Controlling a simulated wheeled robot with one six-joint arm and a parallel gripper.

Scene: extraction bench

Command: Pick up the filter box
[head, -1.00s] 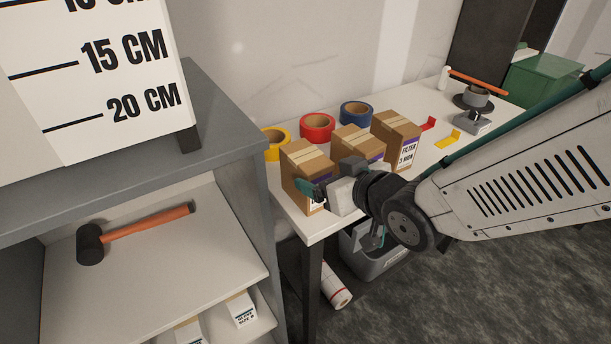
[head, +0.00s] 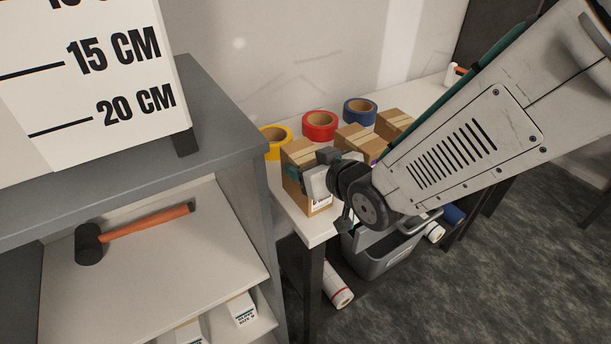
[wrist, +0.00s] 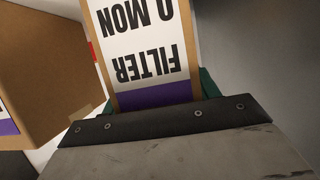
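Three brown cardboard boxes stand in a row on the white bench. The nearest box (head: 296,156) is at the bench's left end. The middle box (head: 352,135) and the far box (head: 392,122) are partly hidden by my arm. My gripper (head: 315,181) is at the front of the nearest box. In the wrist view this box (wrist: 152,65) fills the middle, with a white label reading "FILTER" upside down and a purple band. Green fingers of my gripper (wrist: 156,95) show at both sides of it. Their tips are mostly hidden, so I cannot tell whether they press on it.
Yellow (head: 277,141), red (head: 319,124) and blue (head: 359,112) tape rolls lie behind the boxes. A grey bin (head: 378,264) is under the bench. A grey shelf unit (head: 222,120) with a mallet (head: 145,226) stands close on the left.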

